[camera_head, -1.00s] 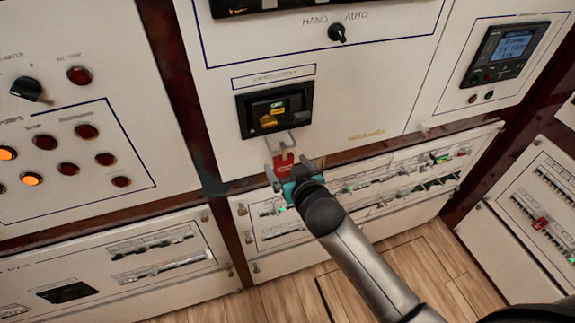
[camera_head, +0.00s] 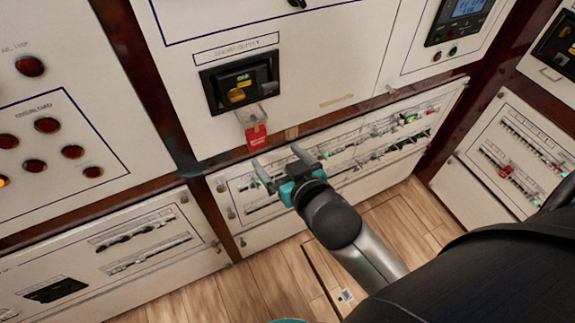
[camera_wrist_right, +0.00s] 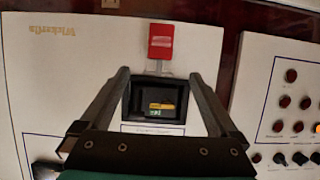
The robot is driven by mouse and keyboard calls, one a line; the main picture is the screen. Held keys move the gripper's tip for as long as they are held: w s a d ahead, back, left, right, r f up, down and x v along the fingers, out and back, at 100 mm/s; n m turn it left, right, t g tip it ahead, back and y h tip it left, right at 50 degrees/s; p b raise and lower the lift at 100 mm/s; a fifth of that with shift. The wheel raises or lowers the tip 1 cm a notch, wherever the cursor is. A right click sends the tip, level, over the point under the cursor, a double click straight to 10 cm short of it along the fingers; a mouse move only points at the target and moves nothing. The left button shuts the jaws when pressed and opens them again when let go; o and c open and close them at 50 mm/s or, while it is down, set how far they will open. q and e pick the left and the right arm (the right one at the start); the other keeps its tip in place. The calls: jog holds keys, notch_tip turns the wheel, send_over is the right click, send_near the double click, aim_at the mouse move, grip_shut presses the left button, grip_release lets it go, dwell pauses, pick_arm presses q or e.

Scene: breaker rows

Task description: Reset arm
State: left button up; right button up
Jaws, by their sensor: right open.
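My right gripper (camera_head: 280,165) is open and empty, with two grey fingers on a teal mount. It is in front of the lower breaker panel, below and slightly right of a red tag (camera_head: 256,136). The tag hangs under a black breaker (camera_head: 239,84) with a yellow handle, set in a white panel. In the right wrist view the fingers (camera_wrist_right: 160,76) stand apart, with the breaker (camera_wrist_right: 155,101) seen between them and the red tag (camera_wrist_right: 161,42) beyond their tips. The tag appears clear of both fingers. My left gripper is not in view.
The lower panel (camera_head: 222,193) carries rows of small breakers behind my right gripper. A left panel (camera_head: 110,120) has red lamps, and a meter (camera_head: 462,20) sits at upper right.

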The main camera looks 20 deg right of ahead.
jog(key=shift+v, duration=2.15)
jog(key=s+f+n+g+b, duration=0.1)
jog(key=s+f+g+b, duration=0.15)
jog(key=f, duration=0.95)
jog(key=s+f+g+b, duration=0.2)
jog(key=s+f, duration=0.1)
jog(key=f, duration=0.8)
jog(key=s+f+n+g+b, duration=0.1)
jog(key=s+f+g+b, duration=0.15)
jog(key=f, duration=0.95)
jog(key=s+d+f+g+b, duration=0.1)
jog(key=s+f+g+b, duration=0.1)
jog(key=s+f, duration=0.8)
jog(key=s+d+f+g+b, duration=0.2)
jog(key=s+f+g+b, duration=0.1)
jog(key=s+f, duration=0.7)
jog(key=shift+s+d+f+g, duration=0.3)
jog(key=shift+s+d, duration=0.05)
jog(key=shift+s, duration=0.8)
